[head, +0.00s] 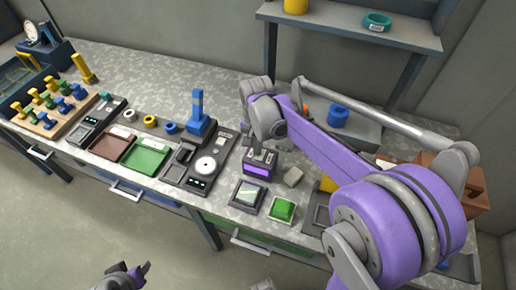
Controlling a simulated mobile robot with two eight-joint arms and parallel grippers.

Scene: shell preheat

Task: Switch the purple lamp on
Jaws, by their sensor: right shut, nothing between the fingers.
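The purple lamp (257,171) is a small dark box with a bright purple front panel, on the middle of the bench. Whether the panel is lit, I cannot tell for sure. My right gripper (262,155) comes down over the top of the box, shut and empty. Its tips are at or just above the box top; contact is not clear. The gripper hides part of the top, and I cannot make out a switch. My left gripper (130,272) is low at the bottom edge, away from the bench, partly cut off.
Left of the lamp stand a dark unit with a white dial (205,166) and a blue upright handle (198,108). My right arm covers the bench's right part.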

